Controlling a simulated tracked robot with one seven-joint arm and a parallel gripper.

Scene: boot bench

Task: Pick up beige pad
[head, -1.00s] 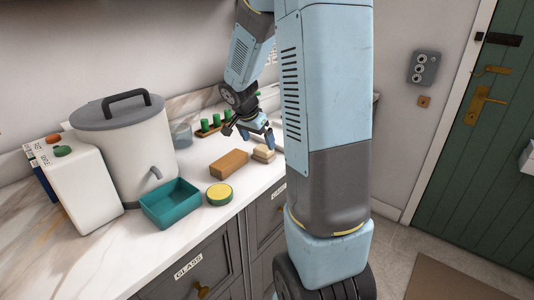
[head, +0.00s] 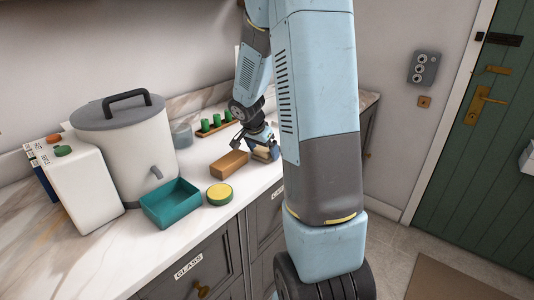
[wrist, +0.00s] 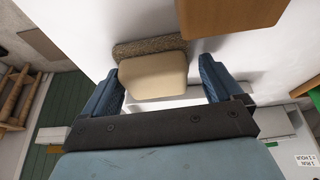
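The beige pad (wrist: 153,76) is a rounded block with a speckled brown layer along its far side in the wrist view. In the head view the pad (head: 261,154) is on the white marble counter, partly hidden by my gripper (head: 262,149). In the wrist view my gripper (wrist: 162,84) is open, its blue fingers on either side of the pad's near part. The left finger is close to the pad; a gap shows at the right finger. I cannot tell whether the left one touches.
A brown block (head: 229,164) lies just left of the pad. A round yellow-green tin (head: 219,194), a teal tray (head: 171,204) and a lidded grey container (head: 136,140) stand further left. A wooden rack with green pegs (head: 217,128) is behind.

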